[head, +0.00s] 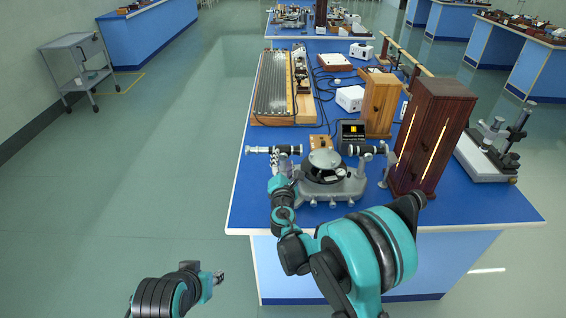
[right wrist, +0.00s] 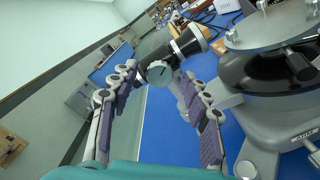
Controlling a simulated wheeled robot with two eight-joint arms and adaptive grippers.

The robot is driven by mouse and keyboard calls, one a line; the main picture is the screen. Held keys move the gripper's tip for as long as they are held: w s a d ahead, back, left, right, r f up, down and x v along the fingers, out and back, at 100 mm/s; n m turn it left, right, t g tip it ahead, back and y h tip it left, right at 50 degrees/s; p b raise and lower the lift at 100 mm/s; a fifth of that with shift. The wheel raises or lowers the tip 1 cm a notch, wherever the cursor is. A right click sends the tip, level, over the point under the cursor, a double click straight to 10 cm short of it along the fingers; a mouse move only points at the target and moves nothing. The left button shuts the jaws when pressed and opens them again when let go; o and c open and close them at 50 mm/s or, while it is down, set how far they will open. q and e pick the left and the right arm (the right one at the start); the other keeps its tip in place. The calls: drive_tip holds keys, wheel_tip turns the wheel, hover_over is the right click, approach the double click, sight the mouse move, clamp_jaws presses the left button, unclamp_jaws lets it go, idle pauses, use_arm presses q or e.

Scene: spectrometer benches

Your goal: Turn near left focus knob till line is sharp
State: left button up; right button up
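The spectrometer (head: 330,185) stands near the front of the blue bench, with a dark tube (head: 285,150) reaching out on its left. In the right wrist view, a round grey focus knob (right wrist: 160,73) sits on the side of this black-and-silver tube (right wrist: 188,44). My right gripper (right wrist: 157,82) is open, its two padded fingers spread on either side of the knob; I cannot tell whether either one touches it. In the head view the right gripper (head: 283,174) is just below the tube and partly hides it. My left gripper (head: 216,278) is low over the floor, away from the bench; its finger opening is unclear.
A small black box with an orange display (head: 353,132) stands behind the spectrometer; any line on it is too small to judge. A tall dark wooden cabinet with lit slits (head: 432,135) stands close on the right.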

drive_tip(key=s, duration=1.2)
drive_tip(key=s+d+r+m+g+h, duration=0.1)
drive_tip(key=s+d+m+g+h, duration=0.2)
drive_tip(key=d+m, duration=0.5)
drive_tip(key=s+d+r+m+g+h, duration=0.1)
drive_tip(key=s+d+m+g, duration=0.2)
drive_tip(key=s+d+m, duration=0.55)
drive_tip(key=s+f+m+g+y, duration=0.2)
drive_tip(key=s+m, duration=0.3)
drive_tip(key=s, duration=0.2)
drive_tip(key=s+d+f+m+g+y, duration=0.1)
drive_tip(key=s+f+m+g+y, duration=0.1)
drive_tip(key=s+m, duration=0.3)
drive_tip(key=s+g, duration=0.1)
drive_tip(key=s, duration=0.1)
drive_tip(key=shift+s+d+f, duration=0.15)
drive_tip(key=shift+s+f, duration=0.25)
